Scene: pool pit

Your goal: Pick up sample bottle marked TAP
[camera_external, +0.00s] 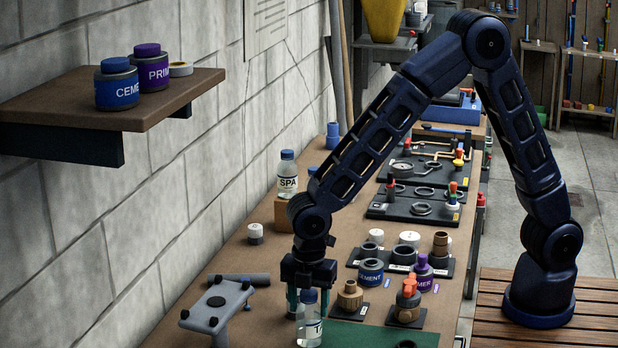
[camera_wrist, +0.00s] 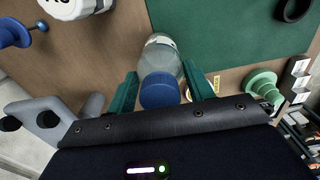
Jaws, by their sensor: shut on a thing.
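A clear sample bottle (camera_external: 309,333) with a blue cap stands upright on the bench at the edge of the green mat. Only a "T" of its label shows, so I cannot read the whole word. My gripper (camera_external: 309,298) points down over it, with its teal fingers shut on the bottle's upper part. In the wrist view the blue-capped bottle (camera_wrist: 160,90) sits between the two fingers (camera_wrist: 158,88). A second clear bottle marked SPA (camera_external: 287,176) stands on a wooden block, away from my gripper.
A grey stand (camera_external: 217,307) is close on the left. A brown fitting (camera_external: 349,297), a CEMENT can (camera_external: 370,271) and a purple-capped can (camera_external: 423,273) are to the right. The green mat (camera_external: 380,338) is at the front. A wall shelf (camera_external: 160,100) holds two cans at the upper left.

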